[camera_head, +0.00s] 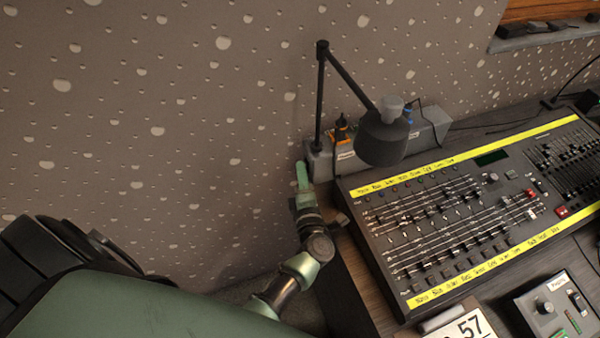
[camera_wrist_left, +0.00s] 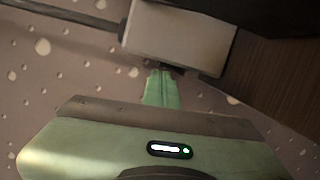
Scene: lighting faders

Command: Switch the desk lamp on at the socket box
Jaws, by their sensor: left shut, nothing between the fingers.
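The grey socket box (camera_head: 429,131) lies along the wall at the back of the desk, with an orange plug and a blue plug in it. The black desk lamp (camera_head: 381,144) stands in front of it, and its shade hides the middle of the box. No glow shows from the shade. My left gripper (camera_head: 302,172), with green fingers, is shut and empty just left of the box's near end. In the left wrist view the closed fingers (camera_wrist_left: 161,85) reach the edge of a pale grey box (camera_wrist_left: 178,38); contact is unclear. I cannot make out a switch.
A large fader console (camera_head: 452,222) with yellow label strips fills the desk right of my left arm. The speckled wall (camera_head: 200,110) rises behind; the window ledge is at upper right.

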